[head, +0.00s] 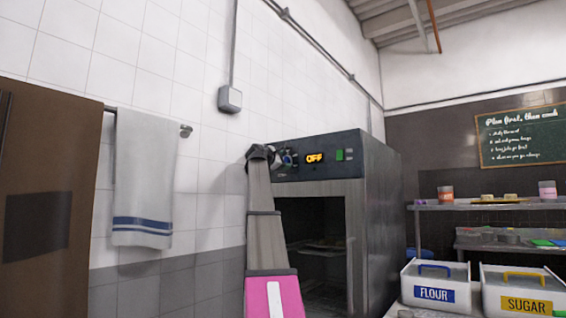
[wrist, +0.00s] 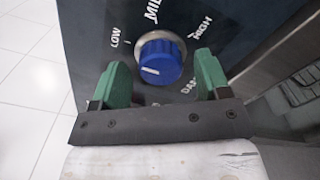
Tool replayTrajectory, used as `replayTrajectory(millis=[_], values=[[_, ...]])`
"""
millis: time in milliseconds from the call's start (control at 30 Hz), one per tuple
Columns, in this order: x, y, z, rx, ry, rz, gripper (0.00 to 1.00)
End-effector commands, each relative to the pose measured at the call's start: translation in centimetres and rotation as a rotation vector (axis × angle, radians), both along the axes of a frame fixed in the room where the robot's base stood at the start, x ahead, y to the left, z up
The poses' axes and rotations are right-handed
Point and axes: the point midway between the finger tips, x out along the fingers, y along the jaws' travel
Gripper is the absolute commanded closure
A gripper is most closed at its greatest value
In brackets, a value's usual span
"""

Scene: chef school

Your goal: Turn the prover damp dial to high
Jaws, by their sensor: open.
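The prover (head: 378,190) is a dark metal cabinet with a control panel along its top front. Its damp dial (wrist: 160,57) is a round blue knob with a silvery rim, and a white mark shows on its lower left. The labels LOW, MILD and HIGH run around it from left to right, with a partly hidden DAMP below. My gripper (wrist: 161,65) is open, with one green finger on each side of the knob. I cannot tell whether the fingers touch it. In the head view my gripper (head: 262,153) is at the panel's left end.
The panel's display (head: 314,159) reads OFF, with a green switch (head: 339,155) to its right. The prover's chamber below looks open and dark. A towel (head: 144,180) hangs on a rail at left. Flour (head: 408,287) and sugar (head: 497,302) bins stand at right.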

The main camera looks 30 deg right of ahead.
Motion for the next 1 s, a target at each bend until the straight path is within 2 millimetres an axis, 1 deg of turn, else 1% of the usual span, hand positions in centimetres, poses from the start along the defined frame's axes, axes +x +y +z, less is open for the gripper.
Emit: replayTrajectory(millis=[100,333,367,400,500,767,1000], values=[[0.14,-0.40,-0.01,0.000,0.000,0.000,0.31],[0.15,-0.39,-0.04,0.000,0.000,0.000,0.31],[0.15,-0.39,-0.04,0.001,0.000,-0.001,0.37],[0.14,-0.40,-0.05,0.001,0.000,-0.001,0.50],[0.15,-0.38,-0.05,0.001,0.000,-0.001,0.80],[0.14,-0.38,-0.06,0.005,-0.010,-0.001,0.80],[0.13,-0.37,-0.09,0.040,-0.092,-0.001,0.80]])
